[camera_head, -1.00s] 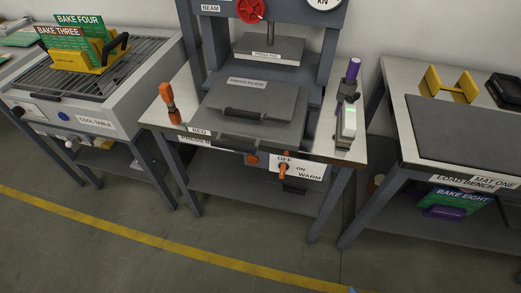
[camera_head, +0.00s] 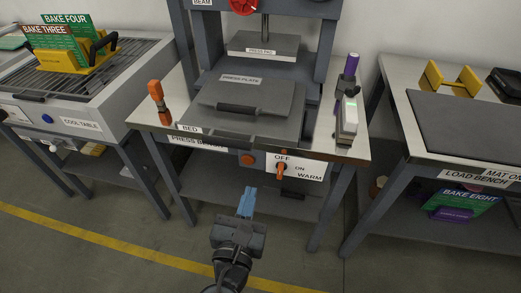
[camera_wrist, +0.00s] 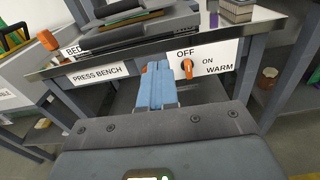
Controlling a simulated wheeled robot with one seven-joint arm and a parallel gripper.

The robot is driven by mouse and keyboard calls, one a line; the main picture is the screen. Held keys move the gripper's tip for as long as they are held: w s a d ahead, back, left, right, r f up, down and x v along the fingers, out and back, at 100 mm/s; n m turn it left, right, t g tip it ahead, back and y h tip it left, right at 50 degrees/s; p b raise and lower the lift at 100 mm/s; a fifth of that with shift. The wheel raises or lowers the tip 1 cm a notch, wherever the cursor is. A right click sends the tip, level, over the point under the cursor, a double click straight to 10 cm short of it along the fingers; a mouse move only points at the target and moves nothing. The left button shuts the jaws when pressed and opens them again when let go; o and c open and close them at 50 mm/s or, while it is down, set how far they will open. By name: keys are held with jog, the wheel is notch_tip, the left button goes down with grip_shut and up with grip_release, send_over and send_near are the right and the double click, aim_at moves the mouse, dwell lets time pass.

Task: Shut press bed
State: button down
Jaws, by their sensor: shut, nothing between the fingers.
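The press bed (camera_head: 232,138) is a dark grey slab that juts out toward the front edge of the press bench. The press plate (camera_head: 250,95), a dark plate with a handle, lies on it. The press pad (camera_head: 262,46) hangs above and behind, clear of the plate. My gripper (camera_head: 246,196), with blue fingers, is shut and empty in front of the bench, below the bed's front edge. In the wrist view the shut fingers (camera_wrist: 155,85) point at the bench front, left of the orange OFF/ON/WARM knob (camera_wrist: 187,66). The bed (camera_wrist: 125,40) shows beyond them.
An orange-handled tool (camera_head: 157,97) stands on the bench's left side. A purple-topped item (camera_head: 350,72) and a light grey device (camera_head: 347,120) stand at the right. The cooling table (camera_head: 85,90) is left, the load bench (camera_head: 465,135) right. The floor in front is clear.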

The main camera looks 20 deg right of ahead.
send_near(268, 123)
jog(key=shift+w+r+h, duration=0.15)
jog(key=shift+r+h, duration=0.1)
jog(key=shift+h, duration=0.05)
dwell(0.3)
jog(key=shift+d, duration=0.1)
jog(key=x, duration=1)
jog(key=shift+b, duration=0.3)
